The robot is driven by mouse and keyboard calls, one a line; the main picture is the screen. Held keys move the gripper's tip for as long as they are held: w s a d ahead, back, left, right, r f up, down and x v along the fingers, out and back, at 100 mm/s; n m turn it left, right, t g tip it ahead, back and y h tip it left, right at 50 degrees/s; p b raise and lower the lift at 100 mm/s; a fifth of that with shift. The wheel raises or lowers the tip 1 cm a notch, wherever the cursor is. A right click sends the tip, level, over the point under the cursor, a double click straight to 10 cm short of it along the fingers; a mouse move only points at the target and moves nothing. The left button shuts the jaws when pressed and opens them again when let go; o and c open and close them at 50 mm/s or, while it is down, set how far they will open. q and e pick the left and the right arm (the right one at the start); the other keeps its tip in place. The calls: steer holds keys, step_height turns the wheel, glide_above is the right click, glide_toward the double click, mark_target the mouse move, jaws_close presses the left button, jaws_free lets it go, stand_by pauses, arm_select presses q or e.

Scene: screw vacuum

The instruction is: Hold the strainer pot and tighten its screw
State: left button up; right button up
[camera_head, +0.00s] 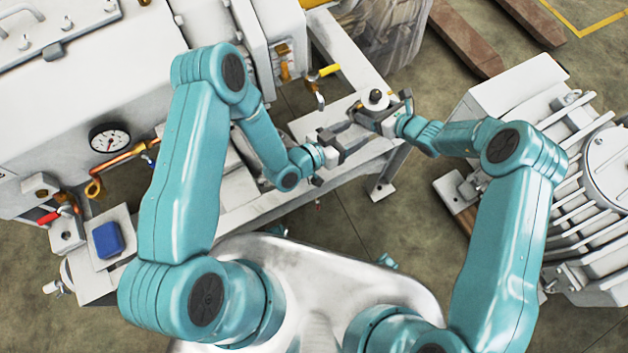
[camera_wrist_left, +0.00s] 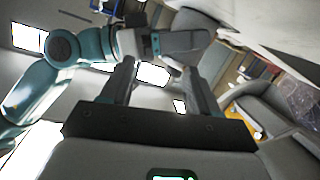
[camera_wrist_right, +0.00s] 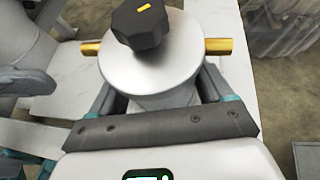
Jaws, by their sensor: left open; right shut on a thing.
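The strainer pot (camera_head: 376,103) stands at the end of the white frame in the head view. In the right wrist view the pot (camera_wrist_right: 150,72) has a round grey top with a brass piece sticking out on each side. Its screw, a dark faceted knob (camera_wrist_right: 140,24) with an orange mark, sits on top. My right gripper (camera_wrist_right: 155,95) is shut on the pot's body below the lid. My left gripper (camera_head: 352,142) is open and empty, left of and nearer than the pot; its two spread fingers show in the left wrist view (camera_wrist_left: 162,75).
The white frame (camera_head: 250,208) runs under the left gripper. A white machine with a pressure gauge (camera_head: 110,138) and copper pipes fills the left. A blue block (camera_head: 108,240) lies on a plate there. A finned grey motor (camera_head: 600,170) stands at right. Floor shows between.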

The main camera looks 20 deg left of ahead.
arm_select(q)
steer(key=s+d+f+n+g, duration=0.3)
steer(key=s+f+g, duration=0.15)
steer(key=s, duration=0.35)
steer(key=s+a+f+n+g+y, duration=0.2)
steer(key=s+a+g+y, duration=0.2)
steer(key=s+a, duration=0.3)
steer(key=shift+s+a+f+n+g+y, duration=0.25)
steer(key=shift+s+f+n+g+y, duration=0.15)
steer(key=shift+s+g, duration=0.6)
steer(key=shift+s, duration=0.1)
steer(key=m+t, duration=0.6)
steer(key=t, duration=0.5)
glide_toward(376, 93)
steer(key=shift+g, duration=0.35)
steer(key=x, duration=0.7)
steer(key=shift+w+r, duration=0.15)
steer(key=shift+w, duration=0.15)
